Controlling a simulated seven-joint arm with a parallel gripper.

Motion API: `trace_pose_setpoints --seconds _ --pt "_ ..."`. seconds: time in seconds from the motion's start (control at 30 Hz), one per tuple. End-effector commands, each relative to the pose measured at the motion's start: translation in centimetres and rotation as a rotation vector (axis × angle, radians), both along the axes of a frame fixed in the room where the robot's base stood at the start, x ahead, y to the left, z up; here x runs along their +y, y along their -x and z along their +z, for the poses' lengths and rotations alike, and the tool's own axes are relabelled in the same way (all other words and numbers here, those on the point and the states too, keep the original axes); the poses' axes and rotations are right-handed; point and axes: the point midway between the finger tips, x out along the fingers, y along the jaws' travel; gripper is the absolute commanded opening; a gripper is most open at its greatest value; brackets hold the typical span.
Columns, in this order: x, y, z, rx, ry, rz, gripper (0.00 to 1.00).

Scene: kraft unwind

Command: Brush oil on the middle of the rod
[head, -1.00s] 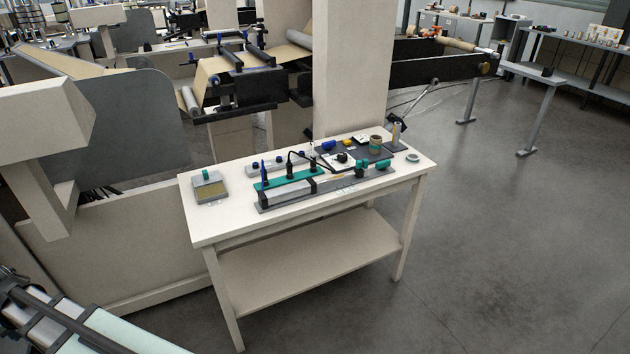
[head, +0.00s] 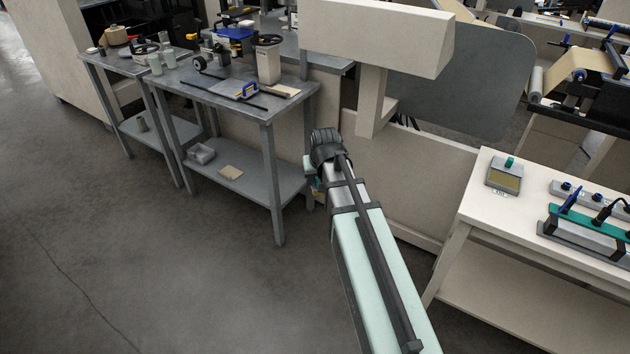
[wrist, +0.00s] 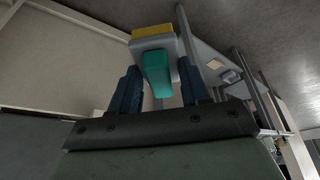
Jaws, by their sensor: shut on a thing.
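My gripper (wrist: 160,88) is shut on a small applicator (wrist: 155,72) with a teal handle, a grey block and a yellow pad. The handle is between the two dark blue fingers and the yellow pad faces away from my wrist. In the head view my gripper (head: 312,178) is at the end of my arm, in front of the grey workbench, and mostly hidden by my wrist. A thin dark rod (head: 202,91) lies along the front of the grey workbench top (head: 290,103); I cannot tell whether it is the task's rod. No oil can be made out.
A beige machine beam (head: 375,35) overhangs the middle. Floor at left is open.

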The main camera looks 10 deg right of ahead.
Motion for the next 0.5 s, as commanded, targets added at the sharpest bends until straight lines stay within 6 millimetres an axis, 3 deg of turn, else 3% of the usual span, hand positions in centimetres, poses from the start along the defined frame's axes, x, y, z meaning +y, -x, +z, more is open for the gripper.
trace_pose_setpoints --seconds 0.2,0.5 --pt "-5.0 3.2 1.6 -0.001 -0.001 -0.043 0.22" --pt "-14.8 4.8 3.1 0.003 0.0 -0.254 0.22"
